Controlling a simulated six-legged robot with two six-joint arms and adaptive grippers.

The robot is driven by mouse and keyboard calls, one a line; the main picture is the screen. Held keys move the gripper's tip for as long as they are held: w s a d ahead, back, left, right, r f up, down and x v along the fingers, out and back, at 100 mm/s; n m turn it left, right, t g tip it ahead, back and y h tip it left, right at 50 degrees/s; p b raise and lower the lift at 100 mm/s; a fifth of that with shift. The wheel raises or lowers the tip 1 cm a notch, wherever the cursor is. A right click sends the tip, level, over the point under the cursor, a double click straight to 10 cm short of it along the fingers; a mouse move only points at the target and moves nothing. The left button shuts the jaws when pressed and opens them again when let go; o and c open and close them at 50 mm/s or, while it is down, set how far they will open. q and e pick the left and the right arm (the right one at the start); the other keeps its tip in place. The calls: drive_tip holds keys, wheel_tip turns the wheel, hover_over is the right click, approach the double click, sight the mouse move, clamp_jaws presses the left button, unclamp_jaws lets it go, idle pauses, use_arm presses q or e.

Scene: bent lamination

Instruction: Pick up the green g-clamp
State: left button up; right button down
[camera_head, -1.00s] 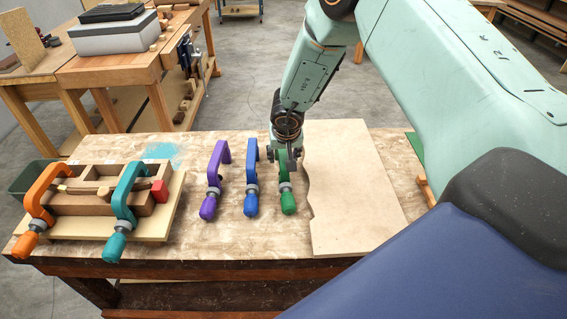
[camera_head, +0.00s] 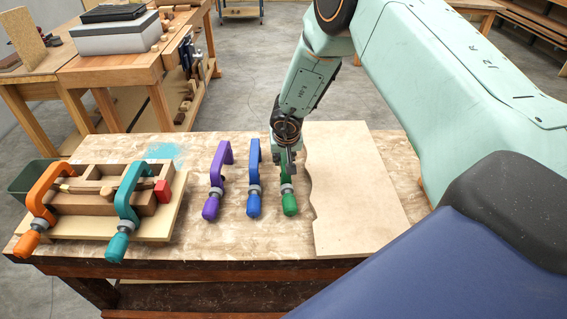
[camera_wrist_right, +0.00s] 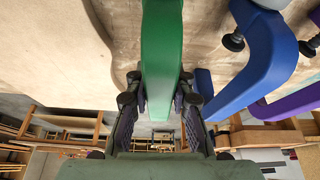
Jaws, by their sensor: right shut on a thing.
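The green g-clamp (camera_head: 289,203) stands on the workbench, right of the blue clamp, with its green handle toward the front edge. My right gripper (camera_head: 287,160) comes down over its frame and hides most of it in the head view. In the right wrist view the green frame (camera_wrist_right: 162,50) runs between the two fingers of my right gripper (camera_wrist_right: 160,98), which are shut on it. Whether the clamp is off the bench cannot be told. My left gripper is not in view.
A blue clamp (camera_head: 254,180) and a purple clamp (camera_head: 217,178) stand to the left. An orange clamp (camera_head: 38,205) and a teal clamp (camera_head: 127,205) grip a wooden form (camera_head: 155,207) at the far left. A pale board (camera_head: 350,190) lies to the right.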

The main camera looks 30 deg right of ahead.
drive_tip(key=shift+d+r, duration=0.15)
drive_tip(key=shift+d, duration=0.2)
drive_tip(key=shift+w+r, duration=0.1)
drive_tip(key=shift+r, duration=0.05)
wheel_tip(320, 180, up, 24)
drive_tip(key=p, duration=1.2)
drive_tip(key=shift+f+p, duration=0.2)
drive_tip(key=shift+p, duration=0.15)
idle(0.4)
